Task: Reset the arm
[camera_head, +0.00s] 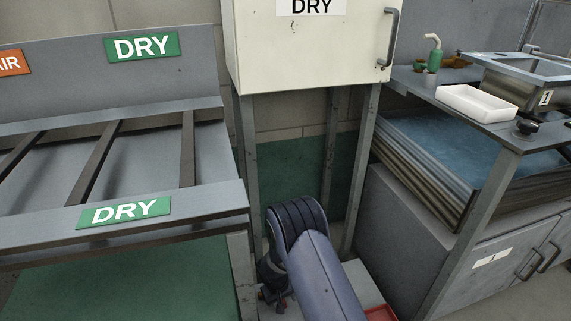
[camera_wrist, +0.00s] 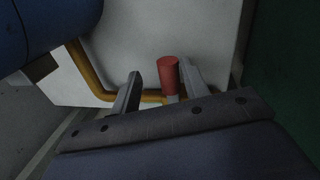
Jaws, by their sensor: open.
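My gripper (camera_wrist: 161,70) shows in the wrist view with its two dark fingers apart, and nothing is held between them. A red cylinder stands beyond the fingers, near the right one; I cannot tell whether it is part of my own body. In the head view my arm (camera_head: 318,275) is folded low at the bottom centre, in front of the gap under the white cabinet. The fingers cannot be made out there.
A grey slatted rack (camera_head: 210,205) with green DRY signs stands on the left. A white DRY cabinet (camera_head: 310,55) on legs is behind my arm.

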